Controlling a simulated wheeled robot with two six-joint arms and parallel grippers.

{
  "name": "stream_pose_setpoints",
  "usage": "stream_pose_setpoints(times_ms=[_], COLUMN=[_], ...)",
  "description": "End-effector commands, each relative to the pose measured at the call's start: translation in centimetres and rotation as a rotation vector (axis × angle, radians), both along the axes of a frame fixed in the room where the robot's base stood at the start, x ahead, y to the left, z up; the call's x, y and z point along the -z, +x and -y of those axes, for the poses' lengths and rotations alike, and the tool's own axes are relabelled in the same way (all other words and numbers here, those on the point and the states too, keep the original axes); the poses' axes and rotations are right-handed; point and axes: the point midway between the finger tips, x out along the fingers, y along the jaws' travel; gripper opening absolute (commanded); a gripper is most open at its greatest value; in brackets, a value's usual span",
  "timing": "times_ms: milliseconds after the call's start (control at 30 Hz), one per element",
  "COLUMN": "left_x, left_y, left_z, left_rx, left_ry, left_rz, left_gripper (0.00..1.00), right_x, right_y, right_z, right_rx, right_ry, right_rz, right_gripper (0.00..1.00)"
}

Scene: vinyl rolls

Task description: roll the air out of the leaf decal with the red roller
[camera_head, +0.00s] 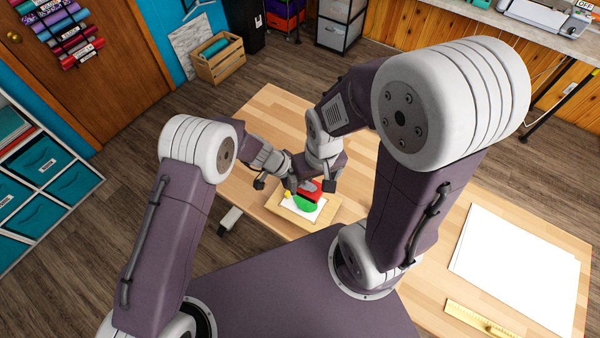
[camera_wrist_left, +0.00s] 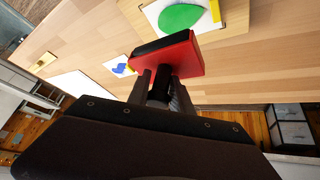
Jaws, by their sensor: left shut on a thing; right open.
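The green leaf decal (camera_head: 305,204) lies on a white sheet on a light wooden board (camera_head: 275,208). The leaf also shows at the top of the left wrist view (camera_wrist_left: 181,17). The red roller (camera_head: 313,186) is beside the leaf, on its far side in the head view. My left gripper (camera_head: 291,185) is shut on the roller's dark handle; the roller's red body (camera_wrist_left: 178,57) faces the board. I cannot tell whether the roller touches the sheet. My right gripper (camera_head: 331,184) is close beside the roller, open; its fingers are mostly hidden.
A yellow item (camera_head: 289,195) is at the board's left side. A large white sheet (camera_head: 515,265) and a yellow ruler (camera_head: 480,318) lie on the table at right. A blue decal (camera_wrist_left: 121,68) shows in the left wrist view. Bare table lies left of the board.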

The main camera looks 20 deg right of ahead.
Motion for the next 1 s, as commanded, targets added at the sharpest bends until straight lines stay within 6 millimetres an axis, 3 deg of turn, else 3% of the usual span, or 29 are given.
stream_pose_setpoints(times_ms=[167, 300, 700, 1000], left_x=[0.1, 0.6, 4.9, 6.5], left_y=[0.1, 0.1, 0.1, 0.1], left_z=[0.0, -0.1, -0.1, -0.1], left_rx=[-0.001, 0.000, 0.000, 0.000], left_ry=[-0.001, 0.000, 0.001, 0.001], left_rz=[0.001, 0.002, 0.001, 0.001], left_gripper=[0.00, 0.00, 0.00, 0.00], right_x=[0.4, 2.2, 8.2, 10.7], right_y=[0.0, 0.0, 0.0, 0.0], right_z=[0.0, 0.0, 0.0, 0.0], right_rx=[0.000, 0.000, 0.000, 0.000], right_ry=[0.000, 0.000, 0.000, 0.000], right_rz=[0.000, 0.000, 0.000, 0.000], right_gripper=[0.92, 0.92, 0.92, 0.92])
